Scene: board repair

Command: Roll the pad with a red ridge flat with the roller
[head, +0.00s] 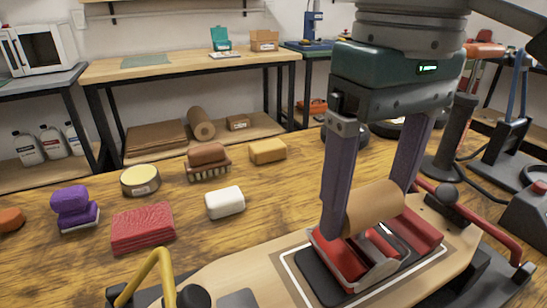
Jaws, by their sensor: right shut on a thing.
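My right gripper (372,216) comes down from the upper right, one finger on each side of the roller. The roller shows a thick tan cylinder (375,206) between the fingers, with a grey metal bracket (370,277) below it. It sits low over a dark pad (318,277) with red raised parts (422,234). The pad lies inside a white rectangular outline on a light wooden board (238,267). The fingers and roller hide much of the pad, so I cannot tell how flat its ridge is. My left gripper is out of view.
A yellow-handled clamp (150,270) stands at the board's left end, and a red-handled one (490,235) at its right. A red block (143,228), white block (225,202), round tin (140,180), brush (208,160) and purple item (75,208) lie on the table's left.

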